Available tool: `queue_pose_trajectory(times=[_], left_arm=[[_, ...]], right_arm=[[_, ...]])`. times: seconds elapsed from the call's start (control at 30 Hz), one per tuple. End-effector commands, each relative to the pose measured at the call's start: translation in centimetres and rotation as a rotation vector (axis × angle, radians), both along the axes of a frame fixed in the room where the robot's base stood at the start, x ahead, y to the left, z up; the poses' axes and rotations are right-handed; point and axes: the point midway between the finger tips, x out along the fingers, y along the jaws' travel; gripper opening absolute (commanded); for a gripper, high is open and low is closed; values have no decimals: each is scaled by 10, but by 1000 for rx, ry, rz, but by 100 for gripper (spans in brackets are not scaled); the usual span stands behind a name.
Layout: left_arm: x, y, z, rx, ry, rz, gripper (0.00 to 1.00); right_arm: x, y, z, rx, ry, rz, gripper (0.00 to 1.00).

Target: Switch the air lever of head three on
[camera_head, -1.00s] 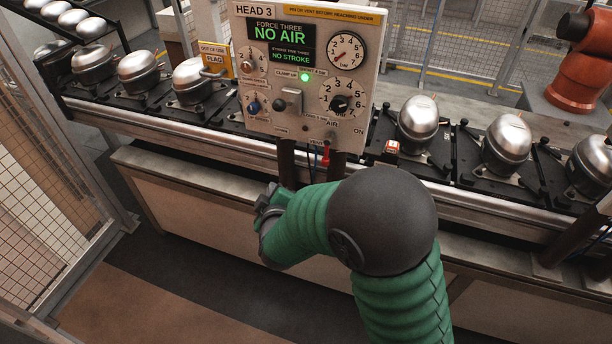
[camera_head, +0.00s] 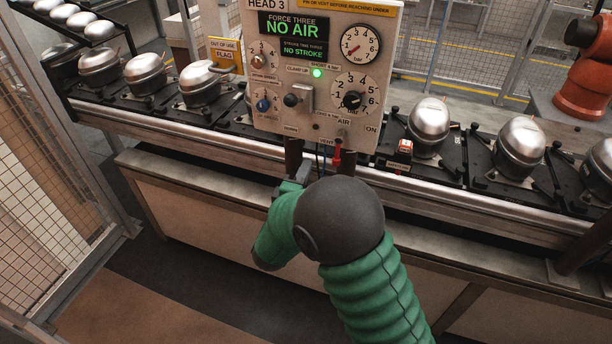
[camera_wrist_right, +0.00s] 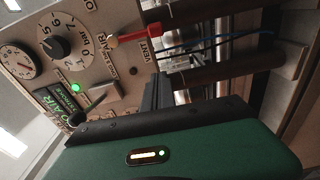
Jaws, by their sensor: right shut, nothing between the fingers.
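The head 3 panel (camera_head: 285,112) stands above the conveyor; its display (camera_head: 290,28) reads NO AIR and NO STROKE. The red air lever (camera_head: 337,152) hangs down at the panel's bottom edge, by the VENT label and away from ON. In the wrist view the red lever (camera_wrist_right: 132,38) shows at the top, pointing the VENT way. My right gripper (camera_head: 301,175) is below the panel, to the lower left of the lever and apart from it, partly hidden by my own forearm. Its shut, empty fingers (camera_wrist_right: 156,92) show in the wrist view. My left gripper is out of view.
Steel compressor domes (camera_head: 430,125) sit on the conveyor at both sides. The conveyor rail (camera_head: 220,147) runs below the panel.

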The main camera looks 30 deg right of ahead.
Motion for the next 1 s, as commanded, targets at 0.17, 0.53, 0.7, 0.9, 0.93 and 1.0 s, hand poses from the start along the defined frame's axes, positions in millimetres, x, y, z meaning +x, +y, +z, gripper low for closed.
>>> queue_pose_trajectory(times=[0.17, 0.53, 0.7, 0.9, 0.93, 1.0], left_arm=[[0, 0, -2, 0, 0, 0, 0], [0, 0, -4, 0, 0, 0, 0], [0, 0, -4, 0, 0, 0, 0], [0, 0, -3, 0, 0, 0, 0], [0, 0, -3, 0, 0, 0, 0], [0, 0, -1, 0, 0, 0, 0]], right_arm=[[28, -31, -1, 1, -1, -3, 0], [6, -58, -1, 0, 0, 1, 0], [4, -59, -1, 0, 0, 1, 0], [4, -59, -1, 0, 0, 1, 0], [4, -59, -1, -1, 1, 1, 0], [5, -58, 0, -4, 5, 1, 0]])
